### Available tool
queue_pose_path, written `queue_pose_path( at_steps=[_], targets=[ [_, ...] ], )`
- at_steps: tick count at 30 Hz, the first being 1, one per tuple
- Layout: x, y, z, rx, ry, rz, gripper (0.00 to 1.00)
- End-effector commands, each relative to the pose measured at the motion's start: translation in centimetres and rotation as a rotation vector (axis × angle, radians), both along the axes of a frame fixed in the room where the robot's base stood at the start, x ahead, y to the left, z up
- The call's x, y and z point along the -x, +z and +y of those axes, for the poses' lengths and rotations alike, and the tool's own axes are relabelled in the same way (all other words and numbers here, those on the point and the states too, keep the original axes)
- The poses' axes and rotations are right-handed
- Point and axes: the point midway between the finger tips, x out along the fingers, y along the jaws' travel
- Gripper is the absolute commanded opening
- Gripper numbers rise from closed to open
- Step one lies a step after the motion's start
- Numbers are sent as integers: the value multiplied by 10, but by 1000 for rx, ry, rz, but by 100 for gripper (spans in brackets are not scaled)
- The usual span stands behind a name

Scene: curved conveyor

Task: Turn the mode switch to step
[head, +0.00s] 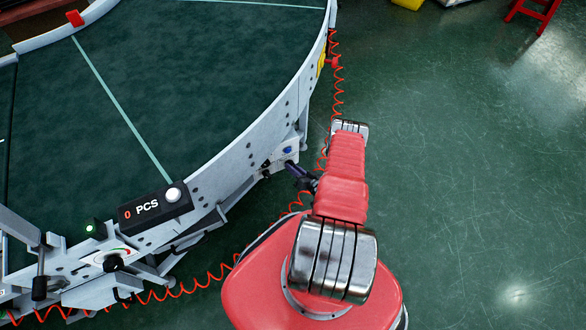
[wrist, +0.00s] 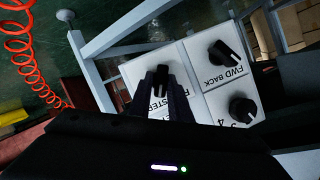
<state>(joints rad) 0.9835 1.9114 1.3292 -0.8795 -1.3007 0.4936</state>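The mode switch (wrist: 162,71) is a black knob on a white panel in the wrist view, with a partly covered label that seems to read STEP below it. My gripper (wrist: 163,85) has its dark fingers right over this panel, one on each side of the knob's lower part as it appears. Whether they touch or grip the knob cannot be told. The fingers hide part of the lettering. In the head view my gripper (head: 294,168) is up against the small control box (head: 280,153) on the conveyor's outer side, and the knob itself cannot be made out.
A FWD/BACK knob (wrist: 226,55) and a numbered knob (wrist: 242,109) sit close on the right in the wrist view. The conveyor (head: 250,150) curves along the left, with a PCS counter (head: 150,208) on its rim. An orange coiled cable (head: 337,90) runs beside it.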

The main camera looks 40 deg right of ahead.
Motion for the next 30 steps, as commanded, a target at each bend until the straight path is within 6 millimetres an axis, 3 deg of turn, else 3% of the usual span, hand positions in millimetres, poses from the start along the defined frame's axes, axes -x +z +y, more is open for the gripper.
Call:
queue_pose_path(
  at_steps=[6,17,30],
  targets=[
    [0,0,1,0,1,2,33],
    [4,0,1,-1,1,3,33],
    [54,18,4,-2,-2,3,33]
  ],
)
